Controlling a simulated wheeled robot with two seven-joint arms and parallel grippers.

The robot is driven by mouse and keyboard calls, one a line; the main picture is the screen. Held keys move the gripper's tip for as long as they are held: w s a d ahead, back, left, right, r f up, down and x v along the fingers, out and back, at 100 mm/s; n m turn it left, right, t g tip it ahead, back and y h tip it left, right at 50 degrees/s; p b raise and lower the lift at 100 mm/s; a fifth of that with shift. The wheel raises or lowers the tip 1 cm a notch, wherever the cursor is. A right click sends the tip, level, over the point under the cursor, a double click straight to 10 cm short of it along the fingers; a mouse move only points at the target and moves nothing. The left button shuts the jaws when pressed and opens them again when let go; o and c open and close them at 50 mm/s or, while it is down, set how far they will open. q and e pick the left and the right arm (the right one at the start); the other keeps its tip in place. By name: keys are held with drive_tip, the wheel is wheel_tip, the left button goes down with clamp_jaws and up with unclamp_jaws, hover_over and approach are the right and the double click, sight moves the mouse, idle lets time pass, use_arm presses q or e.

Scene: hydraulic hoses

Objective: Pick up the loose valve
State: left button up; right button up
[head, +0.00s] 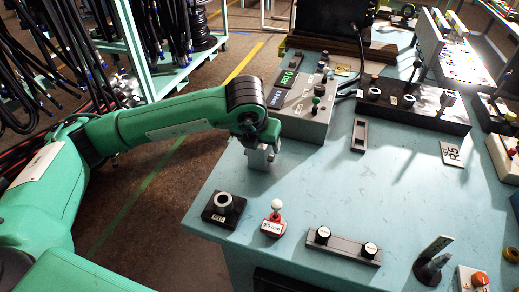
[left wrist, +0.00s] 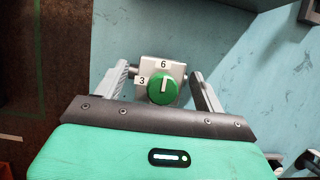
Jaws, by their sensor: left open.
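The loose valve (left wrist: 150,66) is a small light grey block with a green round knob and the labels 6 and 3. In the left wrist view it sits between the two fingers of my left gripper (left wrist: 160,72). The fingers are spread, one on each side of the valve, and I cannot tell whether either touches it. In the head view my left gripper (head: 262,155) is low over the table's left edge, below the dark wrist. The wrist hides most of this spot, and a small grey shape there cannot be told clearly as valve or fingers. My right gripper is not in view.
The blue table (head: 330,190) has a grey control box (head: 308,112) just behind the gripper. A black block with a ring (head: 223,208), a red-based toggle (head: 272,222) and a two-knob bar (head: 343,245) stand nearer. The table's middle is mostly clear.

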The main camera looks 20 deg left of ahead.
use_arm(q)
drive_tip(key=shift+w+f, duration=0.1)
drive_tip(key=shift+f, duration=0.25)
drive_tip(key=shift+r, duration=0.1)
drive_tip(key=c, duration=1.4)
